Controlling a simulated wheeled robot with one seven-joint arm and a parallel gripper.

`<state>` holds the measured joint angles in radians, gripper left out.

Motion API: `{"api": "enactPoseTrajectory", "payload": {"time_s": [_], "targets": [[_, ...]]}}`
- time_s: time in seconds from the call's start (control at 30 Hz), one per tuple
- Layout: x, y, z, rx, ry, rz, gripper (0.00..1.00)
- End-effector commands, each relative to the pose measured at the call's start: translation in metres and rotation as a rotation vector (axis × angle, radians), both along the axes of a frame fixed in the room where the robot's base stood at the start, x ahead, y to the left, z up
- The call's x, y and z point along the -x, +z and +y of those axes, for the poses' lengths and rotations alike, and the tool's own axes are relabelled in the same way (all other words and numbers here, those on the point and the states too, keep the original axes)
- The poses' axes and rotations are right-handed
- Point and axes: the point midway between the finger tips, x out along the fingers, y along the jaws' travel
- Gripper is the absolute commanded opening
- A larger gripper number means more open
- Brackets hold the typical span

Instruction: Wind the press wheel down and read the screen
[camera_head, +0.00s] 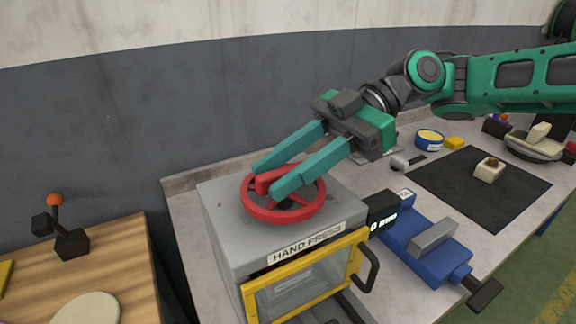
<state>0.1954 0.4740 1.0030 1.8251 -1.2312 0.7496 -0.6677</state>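The hand press (233,242) is a grey box with a "HAND PRESS" label and a yellow-framed clear door (307,278) with a dark handle. The red press wheel (287,215) lies flat on its top. My gripper (268,182) reaches in from the upper right. Its two teal fingers lie over the wheel's far left side, one on each side of a red handle, and look shut on it; the exact contact is partly hidden. The small black screen (383,216) on the press's right side is seen at a slant. It shows "0 mm"; any digits before that are unclear.
A blue vise (425,240) stands just right of the press. Beyond it are a black mat (480,187) with a cream block, a blue-and-yellow tin (429,139) and a yellow block. A wooden table (120,262) with a red-tipped lever is at the left, across a gap.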

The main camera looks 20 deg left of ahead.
Motion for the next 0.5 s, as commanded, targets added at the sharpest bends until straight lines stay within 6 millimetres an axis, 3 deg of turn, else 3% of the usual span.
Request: {"api": "enactPoseTrajectory", "payload": {"time_s": [0.1, 0.23, 0.5], "targets": [[-0.0001, 0.0, -0.0001, 0.0, 0.0, 0.0, 0.33], [-0.0002, 0.0, -0.0001, 0.001, 0.0, 0.001, 0.02], [-0.0006, 0.0001, 0.0001, 0.001, -0.008, -0.001, 0.0]]}}
